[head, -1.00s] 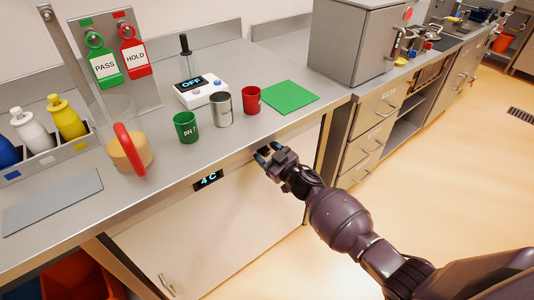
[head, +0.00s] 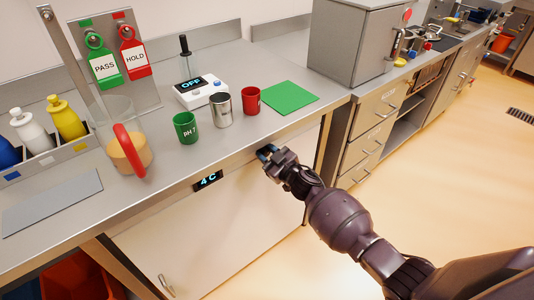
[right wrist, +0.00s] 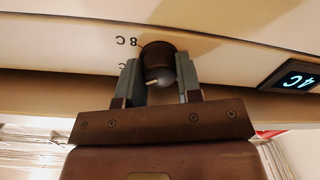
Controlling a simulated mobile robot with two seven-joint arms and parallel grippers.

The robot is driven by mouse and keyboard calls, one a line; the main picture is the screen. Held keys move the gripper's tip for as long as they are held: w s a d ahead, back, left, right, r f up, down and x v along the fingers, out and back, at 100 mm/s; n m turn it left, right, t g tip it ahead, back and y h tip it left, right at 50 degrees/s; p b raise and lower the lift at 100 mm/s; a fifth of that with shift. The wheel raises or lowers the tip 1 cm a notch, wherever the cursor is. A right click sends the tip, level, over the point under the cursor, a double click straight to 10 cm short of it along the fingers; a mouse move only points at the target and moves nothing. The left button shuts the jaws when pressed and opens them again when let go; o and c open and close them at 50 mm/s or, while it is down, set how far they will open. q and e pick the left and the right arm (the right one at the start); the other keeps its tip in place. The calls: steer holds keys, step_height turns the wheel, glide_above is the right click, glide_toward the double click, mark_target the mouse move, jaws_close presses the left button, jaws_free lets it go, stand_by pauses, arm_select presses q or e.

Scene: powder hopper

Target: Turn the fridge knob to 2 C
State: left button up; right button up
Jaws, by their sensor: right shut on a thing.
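The fridge (head: 215,232) stands under the counter, and its small display (head: 208,180) reads 4 C. The display also shows upside down in the right wrist view (right wrist: 292,77). The dark round knob (right wrist: 158,62) sits on the fridge's front panel with a pale mark on it; an "8 C" label is printed beside it, and another label is partly hidden. My right gripper (right wrist: 160,80) is shut on the knob, one finger on each side. In the head view my right gripper (head: 268,153) covers the knob. My left gripper is not in view.
The counter edge (head: 240,153) runs just above my right gripper. A green cup (head: 185,128), a metal cup (head: 222,110) and a red cup (head: 251,100) stand near that edge.

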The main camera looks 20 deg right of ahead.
steer(key=n, duration=0.5)
steer(key=shift+f+n, duration=0.1)
steer(key=shift+n, duration=0.3)
steer(key=n, duration=0.4)
steer(key=shift+s+a+n+b, duration=0.1)
steer(key=shift+n+b, duration=0.25)
steer(key=shift+n, duration=0.05)
steer(key=o, duration=0.9)
steer(key=shift+o, duration=0.2)
steer(key=p+v, duration=0.1)
steer(key=v, duration=0.9)
steer(key=shift+s, duration=0.35)
